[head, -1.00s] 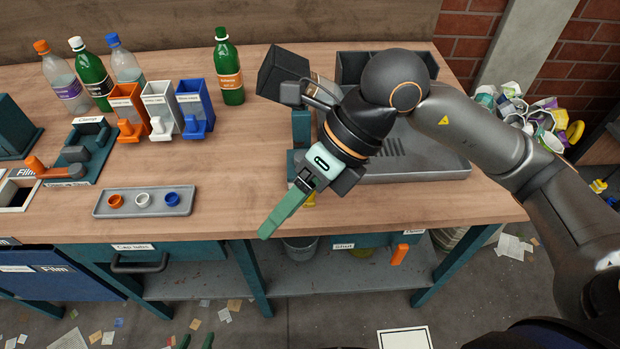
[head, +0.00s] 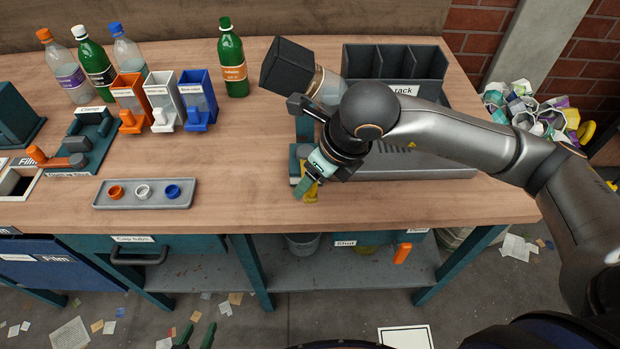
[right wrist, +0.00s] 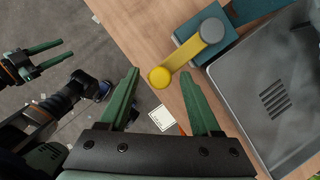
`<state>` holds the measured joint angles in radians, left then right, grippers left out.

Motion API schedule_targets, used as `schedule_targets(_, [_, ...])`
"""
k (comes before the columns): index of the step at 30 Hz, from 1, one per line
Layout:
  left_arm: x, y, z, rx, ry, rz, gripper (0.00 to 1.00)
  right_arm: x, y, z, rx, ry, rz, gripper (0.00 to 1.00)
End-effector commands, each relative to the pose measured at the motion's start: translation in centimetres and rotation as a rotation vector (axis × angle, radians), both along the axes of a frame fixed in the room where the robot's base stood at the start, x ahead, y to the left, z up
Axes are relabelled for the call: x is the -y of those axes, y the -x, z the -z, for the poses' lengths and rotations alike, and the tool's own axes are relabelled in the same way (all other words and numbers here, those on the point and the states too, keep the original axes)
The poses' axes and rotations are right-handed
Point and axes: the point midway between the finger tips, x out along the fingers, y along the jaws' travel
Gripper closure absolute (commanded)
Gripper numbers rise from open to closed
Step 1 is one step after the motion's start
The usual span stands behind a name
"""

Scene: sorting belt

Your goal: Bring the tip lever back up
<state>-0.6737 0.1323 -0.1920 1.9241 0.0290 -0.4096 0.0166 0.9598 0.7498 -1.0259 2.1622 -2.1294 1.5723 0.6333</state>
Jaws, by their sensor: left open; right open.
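The yellow tip lever (head: 311,193) shows partly behind my right gripper (head: 303,190) in the head view. In the right wrist view the lever (right wrist: 186,63) runs from a grey pivot on a teal block (right wrist: 194,47) to a round yellow knob near the table edge. My right gripper (right wrist: 160,74) is open, and the knob appears between its fingertips; I cannot tell whether they touch. A dark tipping holder (head: 288,66) with a clear bottle (head: 326,87) stands tilted behind the wrist. My left gripper (head: 196,336) is open and empty, low in front of the table.
A grey drain tray (head: 440,165) and a dark rack (head: 395,62) are to the right. A small tray (head: 145,205) with coloured rings, coloured bins (head: 160,92) and several bottles are to the left. The table's middle is clear.

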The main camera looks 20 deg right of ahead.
Motion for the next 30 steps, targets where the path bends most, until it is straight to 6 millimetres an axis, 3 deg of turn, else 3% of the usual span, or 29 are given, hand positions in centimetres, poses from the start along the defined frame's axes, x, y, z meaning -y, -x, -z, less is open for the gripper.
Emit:
schedule_targets(6, [0.0, 0.0, -0.1, 0.001, 0.000, 0.000, 0.50, -0.4, -0.5, 1.5, 0.002, -0.001, -0.002, 0.35])
schedule_targets(14, [0.0, -0.1, -0.1, 0.002, 0.000, -0.001, 0.50, -0.4, -0.6, 1.6, 0.002, -0.001, -0.002, 0.35])
schedule_targets(30, [-0.1, -0.1, -0.1, 0.002, 0.000, -0.001, 0.50, -0.4, -0.6, 1.6, 0.001, -0.002, -0.001, 0.94])
